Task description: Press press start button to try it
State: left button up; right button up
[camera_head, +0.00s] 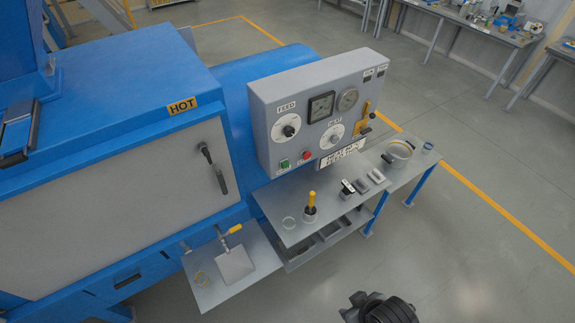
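The grey control panel (318,112) stands on the blue machine, facing the front right. A small green button (284,164) sits at its lower left, and a red button (306,155) is just right of it. The labels by the buttons are too small to read, so I cannot confirm which one is marked start. A black gripper part (380,309), apparently my right one, shows at the bottom edge, well below and apart from the panel. Its fingers are not clear. My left gripper is not in view.
The panel also has a FEED dial (286,127), a HEAT dial (332,137), two gauges and a yellow lever (364,118). The floor in front is clear.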

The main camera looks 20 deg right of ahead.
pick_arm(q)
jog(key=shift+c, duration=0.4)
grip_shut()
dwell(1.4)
